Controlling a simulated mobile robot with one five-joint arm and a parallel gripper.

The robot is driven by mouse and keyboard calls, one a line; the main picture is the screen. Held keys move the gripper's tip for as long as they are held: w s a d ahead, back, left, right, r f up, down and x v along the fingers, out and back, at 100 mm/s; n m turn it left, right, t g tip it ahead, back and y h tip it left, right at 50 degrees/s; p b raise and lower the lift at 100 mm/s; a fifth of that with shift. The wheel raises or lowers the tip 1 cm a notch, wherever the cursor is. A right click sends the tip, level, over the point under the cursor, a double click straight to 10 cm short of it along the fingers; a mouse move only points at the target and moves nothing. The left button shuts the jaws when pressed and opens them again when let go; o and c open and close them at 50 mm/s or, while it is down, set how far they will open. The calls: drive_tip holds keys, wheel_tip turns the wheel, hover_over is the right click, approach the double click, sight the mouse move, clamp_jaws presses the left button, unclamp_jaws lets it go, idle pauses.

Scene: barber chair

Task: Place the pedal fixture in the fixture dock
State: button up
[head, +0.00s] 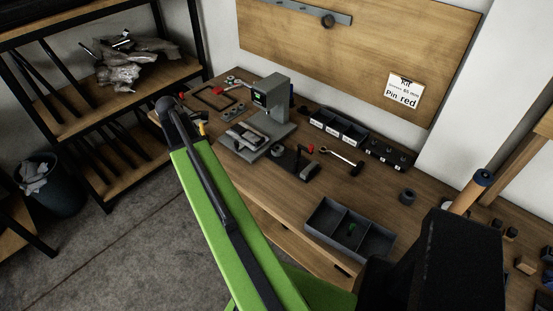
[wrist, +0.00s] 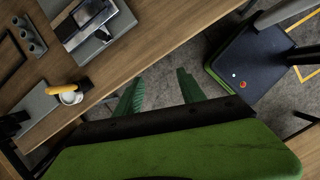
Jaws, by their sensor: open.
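A grey fixture with a shiny metal piece on it, which looks like the pedal fixture (head: 243,135), sits on the bench by the grey upright machine (head: 272,95). A grey block with metal parts, apparently the same fixture, shows at the top of the wrist view (wrist: 88,20). I cannot tell for sure which part is the fixture dock. My gripper (wrist: 158,82) has its two green fingers apart with nothing between them. It points past the bench's front edge, over the floor, apart from the fixture. In the head view my green arm hides the gripper.
The wooden bench (head: 390,205) also holds a divided grey tray (head: 318,213), a row of dark bins (head: 338,128) and a black tool with a red knob (head: 292,162). A yellow-handled tool (wrist: 62,90) lies near the bench edge. Shelves (head: 70,125) and a bin (head: 55,185) stand left.

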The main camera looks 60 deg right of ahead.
drive_tip(key=s+d+r+m+g+p, duration=0.1)
drive_tip(key=s+d+r+m, duration=0.15)
drive_tip(key=s+d, duration=1)
drive_tip(key=m+y, duration=0.1)
drive_tip(key=m, duration=0.1)
approach(296, 162)
wheel_tip(296, 162, down, 6)
drive_tip(key=d+b, duration=0.2)
drive_tip(key=b, duration=0.9)
drive_tip(key=shift+s, duration=0.3)
drive_tip(key=b+x, duration=0.5)
drive_tip(key=shift+s+f, duration=0.2)
drive_tip(key=shift+f, duration=0.05)
drive_tip(key=shift+r+g, duration=0.2)
drive_tip(key=shift+g, duration=0.1)
clamp_jaws()
